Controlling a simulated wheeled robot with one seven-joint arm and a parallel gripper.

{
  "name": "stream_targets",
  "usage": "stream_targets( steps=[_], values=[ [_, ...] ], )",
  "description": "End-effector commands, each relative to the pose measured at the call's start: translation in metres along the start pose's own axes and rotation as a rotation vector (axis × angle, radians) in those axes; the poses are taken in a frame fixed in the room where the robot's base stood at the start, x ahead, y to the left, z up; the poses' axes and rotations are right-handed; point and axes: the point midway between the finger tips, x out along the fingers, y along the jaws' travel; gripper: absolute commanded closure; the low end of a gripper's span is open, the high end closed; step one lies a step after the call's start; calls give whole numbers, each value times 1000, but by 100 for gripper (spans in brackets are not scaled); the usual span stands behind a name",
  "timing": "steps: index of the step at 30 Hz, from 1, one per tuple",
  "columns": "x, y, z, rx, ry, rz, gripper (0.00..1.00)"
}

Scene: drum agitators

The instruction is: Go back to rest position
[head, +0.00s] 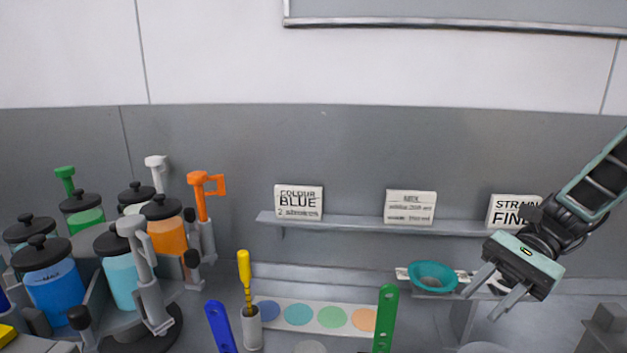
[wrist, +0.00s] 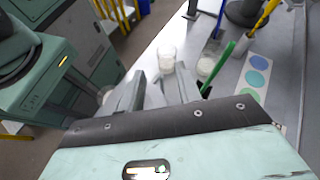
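My gripper (head: 498,293) is at the right of the head view, raised in front of the back wall and pointing down to the left. Its two fingers are apart with nothing between them. In the wrist view the fingers (wrist: 160,92) also stand apart, and a clear cup (wrist: 166,58) shows beyond them on the bench. A teal bowl (head: 433,276) is just left of the gripper in the head view; I cannot tell whether they touch, but a gap shows between them.
Jars on a carousel, including a blue one (head: 52,290), stand at left. A shelf (head: 370,224) carries several sign cards. A green stick (head: 385,318), a blue stick (head: 220,327) and a yellow-handled tool (head: 244,268) stand upright at the front. A strip of coloured dots (head: 347,307) lies behind them.

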Motion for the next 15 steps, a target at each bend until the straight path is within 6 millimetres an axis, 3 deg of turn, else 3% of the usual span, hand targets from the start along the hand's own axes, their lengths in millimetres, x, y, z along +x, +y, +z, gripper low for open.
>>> stream_targets(
  steps=[1, 6, 15],
  values=[
    [29, 2, 3, -76, 58, 95, 66],
    [99, 19, 14, -375, 256, 386, 66],
    [183, 59, 26, -1043, 518, 807, 66]
  ],
)
